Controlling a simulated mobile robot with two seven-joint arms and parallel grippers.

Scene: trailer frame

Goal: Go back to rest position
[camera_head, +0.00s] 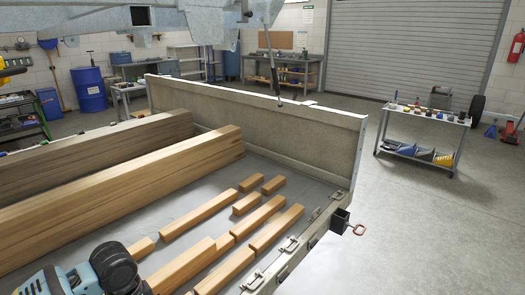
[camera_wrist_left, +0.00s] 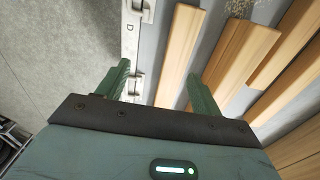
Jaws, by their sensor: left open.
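My left gripper (camera_wrist_left: 158,70) shows in the left wrist view, its two green fingers spread wide with nothing between them. It is above the trailer's side rail (camera_wrist_left: 133,45) and the edge of the bed. In the head view a teal and black part of my arm shows at the bottom left, but the left gripper's fingers are out of sight. My right gripper is in neither view.
The trailer bed (camera_head: 305,181) holds several short wooden pieces (camera_head: 276,228) and two long beams (camera_head: 130,190). A raised end panel (camera_head: 270,125) closes its far end. A wheeled cart (camera_head: 425,130) stands at right on open floor (camera_head: 440,230). A blue barrel (camera_head: 88,90) stands back left.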

